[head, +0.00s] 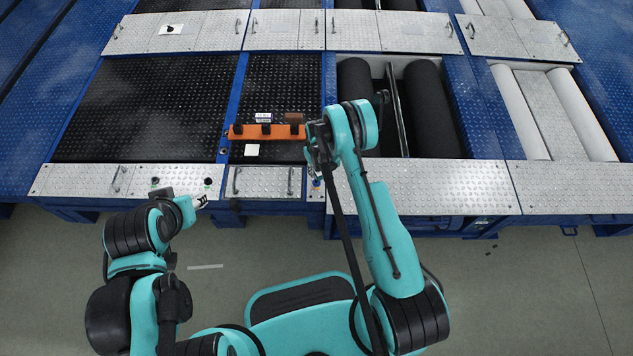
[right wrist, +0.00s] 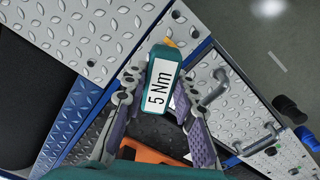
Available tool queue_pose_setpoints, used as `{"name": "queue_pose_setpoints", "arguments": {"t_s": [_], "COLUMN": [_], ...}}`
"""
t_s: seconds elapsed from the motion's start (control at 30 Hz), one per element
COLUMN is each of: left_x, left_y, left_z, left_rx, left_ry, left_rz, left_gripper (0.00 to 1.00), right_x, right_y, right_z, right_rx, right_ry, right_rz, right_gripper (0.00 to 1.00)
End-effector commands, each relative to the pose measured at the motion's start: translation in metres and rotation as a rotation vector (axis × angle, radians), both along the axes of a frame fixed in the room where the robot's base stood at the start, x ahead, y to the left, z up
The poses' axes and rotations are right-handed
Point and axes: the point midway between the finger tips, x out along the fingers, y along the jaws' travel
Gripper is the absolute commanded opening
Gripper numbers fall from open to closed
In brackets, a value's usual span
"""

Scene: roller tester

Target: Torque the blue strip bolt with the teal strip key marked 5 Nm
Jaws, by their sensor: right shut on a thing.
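My right gripper (right wrist: 160,100) is shut on the teal key (right wrist: 162,85), whose white label reads 5 Nm in the right wrist view. The fingers are on both sides of it. In the head view my right arm's end (head: 318,150) is over the right end of the orange rack (head: 245,132), and the key is hidden there. Small bolt-like heads sit on the front plates at the left (head: 155,181) and further right (head: 208,181). I cannot tell which bolt has a blue strip. My left gripper (head: 200,202) is low at the front edge; its jaw state is unclear.
Black rollers (head: 432,105) lie to the right of my right arm, with white rollers (head: 520,110) beyond. Metal handles (head: 237,180) stand up from the front plates.

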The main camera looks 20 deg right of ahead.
Motion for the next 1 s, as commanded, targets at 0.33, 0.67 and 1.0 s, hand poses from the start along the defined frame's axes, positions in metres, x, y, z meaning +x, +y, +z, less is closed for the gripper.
{"name": "queue_pose_setpoints", "arguments": {"t_s": [0.33, 0.67, 1.0], "left_x": [0.000, 0.000, 0.000], "left_y": [0.000, 0.000, 0.000], "left_z": [0.000, 0.000, 0.003], "left_rx": [0.000, 0.000, 0.000], "left_ry": [0.000, 0.000, 0.000], "left_rz": [0.000, 0.000, 0.000], "left_gripper": [0.40, 0.40, 0.40], "right_x": [0.000, 0.000, 0.000], "right_y": [0.001, 0.001, 0.001], "right_z": [0.000, 0.001, 0.012], "right_rx": [0.000, 0.000, 0.000], "right_ry": [0.000, 0.000, 0.000], "right_rz": [-0.225, -0.217, -0.217], "right_gripper": [0.00, 0.00, 0.00]}}
